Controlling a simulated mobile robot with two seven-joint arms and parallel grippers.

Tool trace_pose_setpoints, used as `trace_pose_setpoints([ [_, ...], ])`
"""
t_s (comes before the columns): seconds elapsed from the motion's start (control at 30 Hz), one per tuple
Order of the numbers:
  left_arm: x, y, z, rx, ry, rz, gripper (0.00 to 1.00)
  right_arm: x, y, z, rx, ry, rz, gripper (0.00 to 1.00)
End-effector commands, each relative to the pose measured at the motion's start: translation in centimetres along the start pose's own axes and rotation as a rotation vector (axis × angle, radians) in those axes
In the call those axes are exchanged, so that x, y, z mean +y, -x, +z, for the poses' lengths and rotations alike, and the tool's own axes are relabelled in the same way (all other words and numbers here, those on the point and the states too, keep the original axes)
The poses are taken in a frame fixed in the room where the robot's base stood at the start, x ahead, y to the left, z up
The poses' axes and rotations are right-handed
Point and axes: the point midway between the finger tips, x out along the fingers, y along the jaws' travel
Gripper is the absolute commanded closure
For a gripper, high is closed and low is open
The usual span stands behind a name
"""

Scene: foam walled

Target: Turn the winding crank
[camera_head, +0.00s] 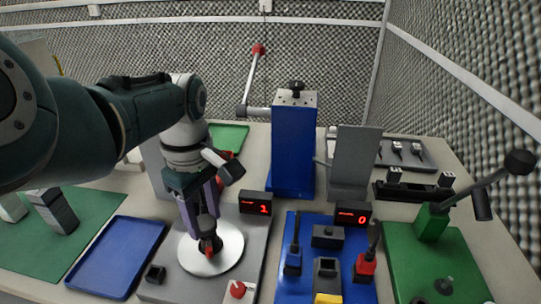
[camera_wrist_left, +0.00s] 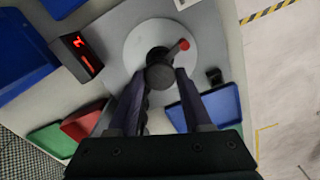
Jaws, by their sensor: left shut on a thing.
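The winding crank is a pale round disc (camera_head: 226,252) on a grey base, with a black handle (camera_head: 207,224) and a red-tipped part. My left gripper (camera_head: 203,216) points down over the disc, its purple fingers shut on the black handle. In the left wrist view, the fingers (camera_wrist_left: 160,88) close on either side of the round black handle top (camera_wrist_left: 160,75), with the red tip (camera_wrist_left: 184,44) just beyond. The fingers hide part of the crank. A small display (camera_head: 256,203) beside it reads 1. My right gripper is not in view.
A blue tray (camera_head: 115,257) lies left of the grey base. A tall blue post (camera_head: 293,150) stands behind. A blue board (camera_head: 305,240) with several small devices lies right, then a green board (camera_head: 410,265) with a black lever. A red button (camera_head: 238,289) sits in front.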

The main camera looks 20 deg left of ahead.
Motion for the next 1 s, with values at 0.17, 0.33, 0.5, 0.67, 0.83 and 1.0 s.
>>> trace_pose_setpoints([
  [0.17, 0.03, 0.17, 0.07, -0.002, -0.088, -0.001, 1.00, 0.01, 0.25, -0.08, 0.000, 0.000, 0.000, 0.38],
  [0.33, 0.05, 0.19, 0.09, -0.002, -0.173, -0.001, 1.00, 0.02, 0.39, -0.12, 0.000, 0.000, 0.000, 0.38],
  [0.5, 0.02, 0.18, 0.11, -0.003, -0.259, -0.002, 1.00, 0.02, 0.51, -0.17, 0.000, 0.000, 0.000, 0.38],
  [0.67, 0.04, 0.20, 0.09, -0.003, -0.337, -0.001, 1.00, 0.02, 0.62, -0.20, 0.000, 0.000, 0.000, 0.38],
  [0.83, 0.04, 0.19, 0.10, -0.003, -0.423, -0.001, 1.00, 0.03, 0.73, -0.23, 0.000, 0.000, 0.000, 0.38],
  [1.0, 0.04, 0.20, 0.11, -0.003, -0.508, -0.001, 1.00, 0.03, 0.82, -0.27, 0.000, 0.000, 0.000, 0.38],
])
